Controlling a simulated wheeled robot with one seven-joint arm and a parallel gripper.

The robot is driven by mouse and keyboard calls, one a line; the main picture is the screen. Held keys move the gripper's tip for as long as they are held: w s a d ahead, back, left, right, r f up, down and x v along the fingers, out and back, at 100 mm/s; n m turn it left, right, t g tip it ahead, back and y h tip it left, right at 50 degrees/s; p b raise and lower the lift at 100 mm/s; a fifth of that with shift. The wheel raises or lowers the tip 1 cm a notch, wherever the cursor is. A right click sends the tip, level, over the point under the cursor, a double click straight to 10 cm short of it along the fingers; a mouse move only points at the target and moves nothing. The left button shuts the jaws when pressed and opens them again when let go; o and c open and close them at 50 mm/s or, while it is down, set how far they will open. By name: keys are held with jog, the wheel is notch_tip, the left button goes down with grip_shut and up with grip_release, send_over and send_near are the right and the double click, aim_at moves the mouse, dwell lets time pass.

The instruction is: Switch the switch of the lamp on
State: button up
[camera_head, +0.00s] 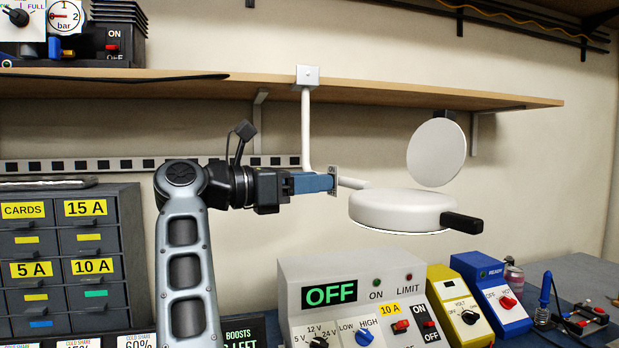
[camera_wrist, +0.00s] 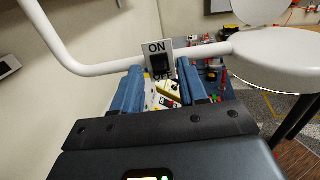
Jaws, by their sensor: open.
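The white lamp (camera_head: 398,209) has a round head and hangs from the shelf on a bent white arm (camera_head: 306,130). In the wrist view its head (camera_wrist: 280,58) is at the right. The lamp's switch (camera_wrist: 159,64) is a dark rocker on a small plate marked ON above and OFF below. I cannot tell which way the rocker is tipped. My gripper (camera_wrist: 160,82) is open, its two blue fingers left and right of the switch's lower part in the picture. In the head view my gripper (camera_head: 328,182) points right, its tips at the plate's edge; contact cannot be told.
A white round disc (camera_head: 437,152) stands above the lamp head. The wooden shelf (camera_head: 400,91) runs above my arm. Below are a power supply (camera_head: 300,270) with an OFF display, a yellow box (camera_head: 459,310) and a blue box (camera_head: 495,295). Grey drawers (camera_head: 70,255) stand at the left.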

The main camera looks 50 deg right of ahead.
jog(key=shift+c, duration=0.3)
grip_shut()
jog(key=shift+b, duration=0.4)
jog(key=shift+s+d+r+t+y+b, duration=0.1)
jog(key=shift+r+t+y+b, duration=0.2)
jog(key=shift+y+b, duration=0.3)
jog(key=shift+w+d+r+t+y+b, duration=0.1)
jog(key=shift+r+t+y+b, duration=0.25)
jog(key=shift+y, duration=0.4)
jog(key=shift+s+d+r+t+y+b, duration=0.1)
jog(key=shift+r+t+y+b, duration=0.2)
jog(key=shift+y+b, duration=0.3)
jog(key=shift+o, duration=0.3)
grip_release()
jog(key=shift+a, duration=0.1)
